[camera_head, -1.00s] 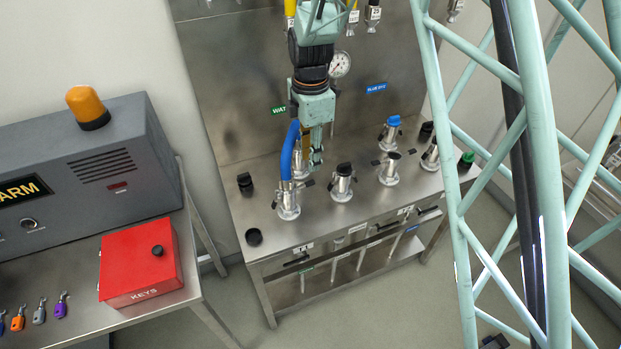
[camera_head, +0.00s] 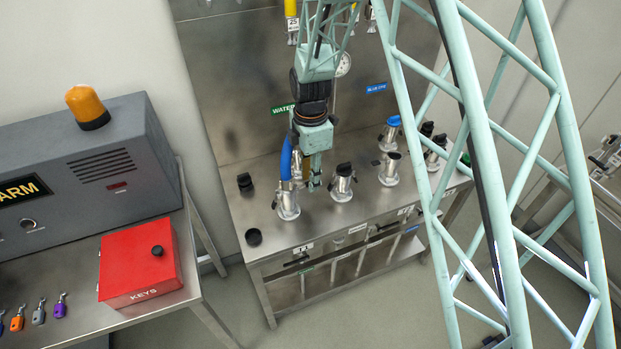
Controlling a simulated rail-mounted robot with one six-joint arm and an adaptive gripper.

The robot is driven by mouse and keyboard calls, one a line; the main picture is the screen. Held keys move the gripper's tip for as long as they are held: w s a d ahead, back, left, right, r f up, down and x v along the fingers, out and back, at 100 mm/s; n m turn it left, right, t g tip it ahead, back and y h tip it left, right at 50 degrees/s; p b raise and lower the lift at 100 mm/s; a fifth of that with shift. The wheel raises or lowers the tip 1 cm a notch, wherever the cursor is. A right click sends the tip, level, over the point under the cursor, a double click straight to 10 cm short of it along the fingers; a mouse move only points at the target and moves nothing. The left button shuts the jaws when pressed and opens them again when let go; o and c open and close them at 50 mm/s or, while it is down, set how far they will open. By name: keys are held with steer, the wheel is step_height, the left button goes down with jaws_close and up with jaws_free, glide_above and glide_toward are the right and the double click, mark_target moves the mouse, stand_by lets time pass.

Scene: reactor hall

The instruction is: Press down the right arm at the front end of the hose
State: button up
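The blue hose (camera_head: 286,160) stands on the left of the steel bench, its front end a silver coupling (camera_head: 288,206) on a bench fitting. The coupling's left arm shows as a small dark piece at its side. Its right arm (camera_head: 300,184) is a small dark piece close to my gripper (camera_head: 315,186); its exact angle is too small to tell. My gripper points down just right of the coupling, its pale green fingers together in one narrow column and holding nothing. I cannot tell whether it touches the right arm.
A silver fitting with a black cap (camera_head: 342,183) stands close right of my gripper. More fittings, one with a blue cap (camera_head: 393,121), stand farther right. A red key box (camera_head: 140,262) and grey alarm box (camera_head: 90,170) are on the left table.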

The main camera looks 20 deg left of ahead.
steer(key=shift+c, duration=0.2)
steer(key=c, duration=0.8)
